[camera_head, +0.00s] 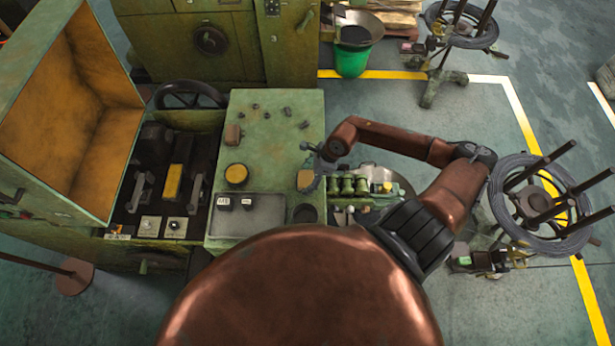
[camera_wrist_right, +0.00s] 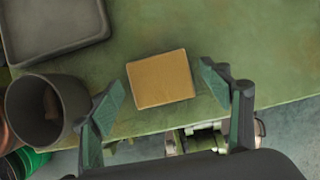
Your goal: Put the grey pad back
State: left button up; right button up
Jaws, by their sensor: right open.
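I cannot tell for sure which thing is the grey pad. A shallow grey tray (camera_head: 262,226) lies on the green machine top; it also shows in the wrist view (camera_wrist_right: 50,42). Two small dark blocks with white labels, a left one (camera_head: 224,201) and a right one (camera_head: 246,202), sit in it. My right gripper (camera_head: 309,170) is open over the right edge of the machine top. In the wrist view its fingers (camera_wrist_right: 166,92) stand on either side of a tan block (camera_wrist_right: 160,79), with gaps visible. The same block shows in the head view (camera_head: 305,181). My left gripper is out of view.
A dark cup (camera_head: 305,213) stands just beside the tan block; in the wrist view (camera_wrist_right: 40,110) it is close to the left finger. A yellow round piece (camera_head: 236,174) and a brown block (camera_head: 232,135) sit on the green top (camera_head: 275,150). Small green parts (camera_head: 347,185) line its right side.

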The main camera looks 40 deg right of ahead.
jog(key=shift+r, duration=0.2)
jog(key=b+v, duration=0.2)
jog(key=v, duration=1)
